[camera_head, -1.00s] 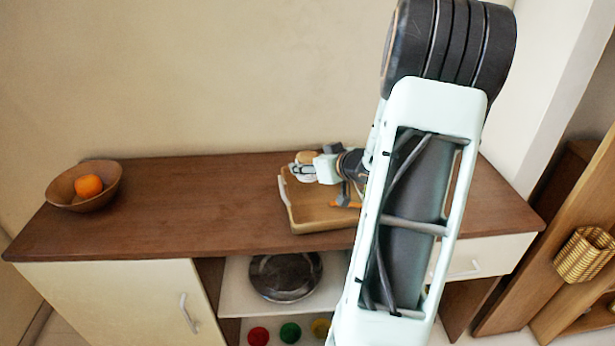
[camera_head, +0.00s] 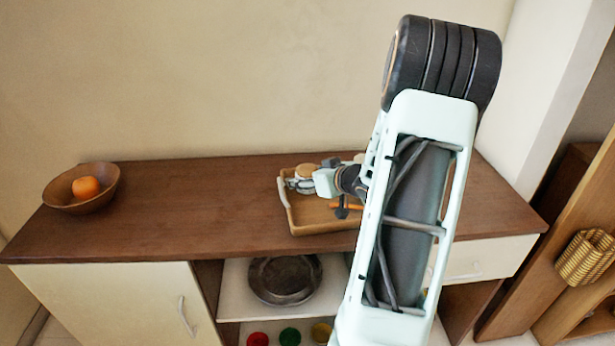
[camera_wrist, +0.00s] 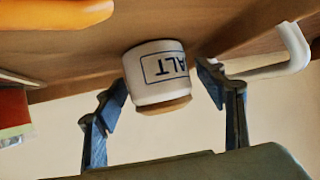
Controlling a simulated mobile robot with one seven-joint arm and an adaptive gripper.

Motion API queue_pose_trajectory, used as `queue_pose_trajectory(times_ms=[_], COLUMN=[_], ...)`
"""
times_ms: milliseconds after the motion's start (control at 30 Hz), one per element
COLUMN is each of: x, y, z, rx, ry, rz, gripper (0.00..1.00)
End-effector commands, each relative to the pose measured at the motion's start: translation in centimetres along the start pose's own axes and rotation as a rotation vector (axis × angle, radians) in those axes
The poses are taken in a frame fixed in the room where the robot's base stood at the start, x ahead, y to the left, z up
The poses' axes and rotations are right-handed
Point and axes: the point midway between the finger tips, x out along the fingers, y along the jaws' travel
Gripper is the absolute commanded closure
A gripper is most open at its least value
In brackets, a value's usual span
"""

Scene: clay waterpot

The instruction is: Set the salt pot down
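The salt pot (camera_wrist: 157,72) is a white jar with a tan lid and "SALT" lettering, inverted in the wrist view. Its base meets the wooden tray surface, so it appears to stand in the tray (camera_head: 322,228). In the head view the salt pot (camera_head: 305,171) shows mostly its lid, at the tray's back left. My gripper (camera_wrist: 163,80) has one finger on each side of the pot, with a visible gap at least on the right, so it looks open. In the head view my gripper (camera_head: 304,182) is partly hidden around the pot.
The tray's white handle (camera_wrist: 287,52) is close to one finger. A bowl (camera_head: 98,192) with an orange stands far left. The counter between is clear.

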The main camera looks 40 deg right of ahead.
Motion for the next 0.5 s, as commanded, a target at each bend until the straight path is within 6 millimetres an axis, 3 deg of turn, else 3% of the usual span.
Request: queue_pose_trajectory(times_ms=[267, 500], x=[-0.5, -5.0], y=[0.1, 0.1], z=[-0.4, -0.6], rx=[0.0, -0.001], ry=[0.0, 0.0], rz=[0.002, 0.004], gripper=[0.36, 0.36])
